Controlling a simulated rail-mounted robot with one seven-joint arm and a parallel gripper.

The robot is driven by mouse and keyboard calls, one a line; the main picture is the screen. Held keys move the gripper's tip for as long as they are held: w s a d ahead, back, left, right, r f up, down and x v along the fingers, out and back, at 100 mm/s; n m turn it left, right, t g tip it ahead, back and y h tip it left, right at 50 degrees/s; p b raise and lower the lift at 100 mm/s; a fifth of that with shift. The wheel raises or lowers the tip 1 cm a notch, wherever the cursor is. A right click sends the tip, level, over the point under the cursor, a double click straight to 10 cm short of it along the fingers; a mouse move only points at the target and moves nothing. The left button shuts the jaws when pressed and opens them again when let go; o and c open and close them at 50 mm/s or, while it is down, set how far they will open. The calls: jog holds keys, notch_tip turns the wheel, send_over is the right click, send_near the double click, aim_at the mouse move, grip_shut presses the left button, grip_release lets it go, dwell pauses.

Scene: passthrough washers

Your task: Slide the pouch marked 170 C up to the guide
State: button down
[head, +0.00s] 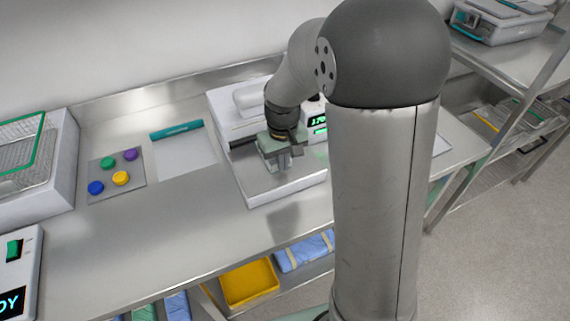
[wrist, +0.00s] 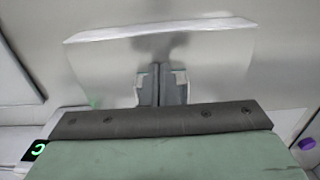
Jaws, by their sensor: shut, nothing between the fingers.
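My gripper (head: 284,162) points down over the steel plate of a white machine with a green-lit display (head: 319,121). The display seems to read 170. In the wrist view my narrow fingers (wrist: 162,88) are together with nothing between them. I cannot tell whether the fingertips touch the plate. No pouch marking is legible. A pale flat sheet (head: 186,156) lies on the counter to the left, with a teal bar (head: 176,130) along its far edge. I cannot tell whether these are the pouch and guide. My gripper's housing hides part of the plate.
A grey pad (head: 104,193) with coloured knobs lies left of the sheet. A white bin with a wire basket (head: 22,148) stands at far left. The steel counter in front (head: 190,235) is clear. A yellow tray (head: 248,284) and blue packs (head: 303,252) sit below.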

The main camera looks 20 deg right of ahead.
jog(key=shift+w+a, duration=0.25)
jog(key=shift+w, duration=1)
jog(key=shift+s+d+r+p, duration=0.15)
jog(key=shift+s+r+p, duration=0.55)
jog(key=shift+r, duration=0.3)
jog(key=shift+s+d+r+p, duration=0.1)
jog(key=shift+s+r+p, duration=0.6)
jog(key=shift+r, duration=0.3)
jog(key=shift+s, duration=0.1)
jog(key=s+r+m, duration=0.1)
jog(key=s+r, duration=0.1)
jog(key=s, duration=0.8)
jog(key=s+r, duration=0.3)
jog(key=s, duration=0.7)
jog(key=shift+d+r+m+t, duration=0.2)
jog(key=shift+d+m+t, duration=0.1)
jog(key=shift+m+t, duration=0.1)
